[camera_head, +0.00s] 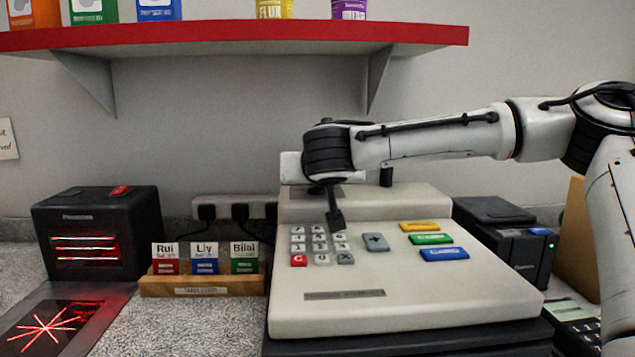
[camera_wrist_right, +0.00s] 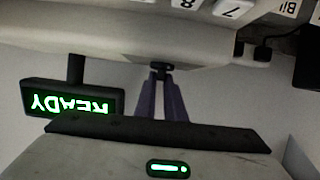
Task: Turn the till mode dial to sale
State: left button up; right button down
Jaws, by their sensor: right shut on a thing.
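The till (camera_head: 400,288) is a pale cash register with number keys, a plus key and yellow, green and blue keys. My right arm reaches in from the right over its upper part. In the right wrist view, my right gripper (camera_wrist_right: 161,76) has its purple fingers close together, shut on a small dark knob, the mode dial (camera_wrist_right: 162,66), at the till's pale body. In the head view the dial and fingertips are hidden or too small to tell behind my wrist. The dial's markings and setting cannot be read. My left gripper is not in view.
A display (camera_wrist_right: 72,101) reads READY upside down in the wrist view. A black scanner box (camera_head: 98,235) and a wooden card holder (camera_head: 203,284) stand left of the till; a black printer (camera_head: 510,245) stands right. A red-edged shelf (camera_head: 240,36) hangs above.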

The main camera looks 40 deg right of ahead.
jog(key=shift+s+f, duration=0.1)
jog(key=shift+f, duration=0.3)
jog(key=c, duration=1.8)
grip_release()
jog(key=shift+a, duration=0.1)
jog(key=shift+c, duration=0.2)
jog(key=shift+r, duration=0.1)
jog(key=shift+r, duration=0.1)
jog(key=v, duration=1)
jog(key=shift+b, duration=0.4)
